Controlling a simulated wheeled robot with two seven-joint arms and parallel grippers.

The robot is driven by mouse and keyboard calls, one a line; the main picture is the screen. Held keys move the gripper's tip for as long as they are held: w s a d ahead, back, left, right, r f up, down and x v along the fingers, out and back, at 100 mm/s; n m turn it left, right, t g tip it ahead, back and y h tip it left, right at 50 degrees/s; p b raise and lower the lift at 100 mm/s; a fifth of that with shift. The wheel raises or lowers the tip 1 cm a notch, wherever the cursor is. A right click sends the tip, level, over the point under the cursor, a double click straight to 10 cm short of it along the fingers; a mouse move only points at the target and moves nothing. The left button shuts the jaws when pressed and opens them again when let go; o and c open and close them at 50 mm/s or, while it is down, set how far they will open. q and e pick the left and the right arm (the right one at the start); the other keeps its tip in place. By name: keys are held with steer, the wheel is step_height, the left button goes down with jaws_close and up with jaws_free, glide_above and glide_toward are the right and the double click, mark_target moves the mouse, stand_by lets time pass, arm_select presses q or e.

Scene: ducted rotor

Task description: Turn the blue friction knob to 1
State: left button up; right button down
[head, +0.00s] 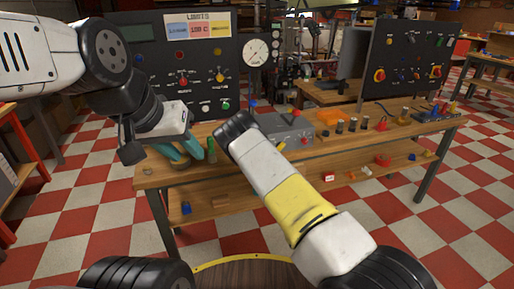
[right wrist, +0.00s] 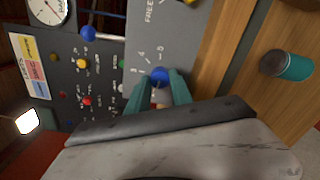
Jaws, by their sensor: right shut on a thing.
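The blue friction knob (right wrist: 160,75) sits on a grey panel (right wrist: 155,35) in the right wrist view, with printed digits around it and the word FREE above. My right gripper (right wrist: 160,88) has its teal fingers shut on this knob, one on each side. Its pointer direction is too small to tell. In the head view the grey box (head: 285,128) stands on the bench, partly behind my right arm, which hides the knob and the right fingers. My left gripper (head: 185,152) hangs at the bench's left end, its teal fingers apart with nothing seen between them.
A dark control panel (head: 188,60) with a dial gauge (head: 257,52) stands behind the bench (head: 350,137). A blue ball (right wrist: 88,33) on a rod is near the box. A teal cylinder (right wrist: 290,65) and several small parts stand to the right. A second panel (head: 408,62) is at the right.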

steer(key=shift+f, duration=0.1)
stand_by(0.3)
steer(key=c, duration=1.1)
jaws_free()
steer(key=v, duration=0.8)
steer(key=shift+w, duration=0.1)
